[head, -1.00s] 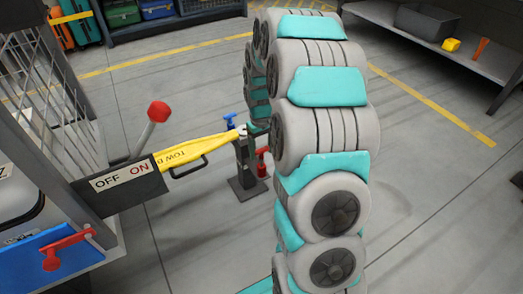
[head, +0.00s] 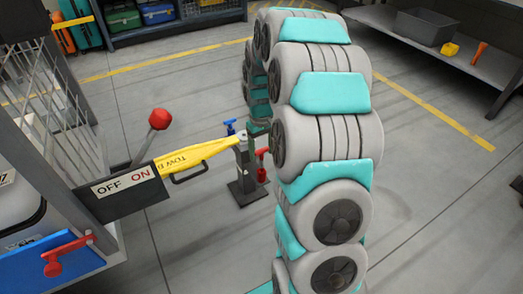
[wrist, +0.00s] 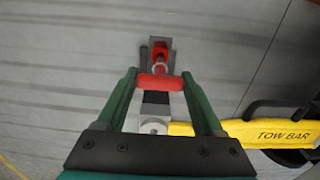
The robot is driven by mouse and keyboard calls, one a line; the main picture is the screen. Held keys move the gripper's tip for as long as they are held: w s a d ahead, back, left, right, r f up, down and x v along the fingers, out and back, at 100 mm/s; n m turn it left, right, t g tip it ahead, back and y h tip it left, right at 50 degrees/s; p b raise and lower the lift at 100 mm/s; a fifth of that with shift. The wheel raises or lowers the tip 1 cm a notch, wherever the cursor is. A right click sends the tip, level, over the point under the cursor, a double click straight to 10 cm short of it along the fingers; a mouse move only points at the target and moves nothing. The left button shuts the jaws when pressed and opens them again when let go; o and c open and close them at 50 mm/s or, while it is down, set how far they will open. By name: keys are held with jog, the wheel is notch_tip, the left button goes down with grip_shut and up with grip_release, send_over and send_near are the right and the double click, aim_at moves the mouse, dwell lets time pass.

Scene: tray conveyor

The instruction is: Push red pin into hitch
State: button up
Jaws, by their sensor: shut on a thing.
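In the wrist view my gripper (wrist: 160,76) has its green fingers on either side of a red crossbar handle, the red pin (wrist: 160,83), and is shut on it. A short pale shaft shows beyond the handle, above a red part at the post. In the head view the red pin (head: 262,153) is beside the dark hitch post (head: 246,185). My gripper's fingertips are mostly hidden there by my arm. The yellow tow bar (head: 195,154) reaches the post top from the left; its end also shows in the wrist view (wrist: 180,129). How deep the pin sits cannot be told.
A blue handle (head: 229,127) stands at the post's far side. A cart (head: 60,150) with an OFF/ON plate (head: 122,183) and a red-knobbed lever (head: 159,119) is at left. A shelf (head: 470,65) stands at upper right. Floor around the post is clear.

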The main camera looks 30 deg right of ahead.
jog(key=shift+r, duration=0.1)
jog(key=shift+r+p, duration=0.7)
jog(key=shift+r, duration=1.2)
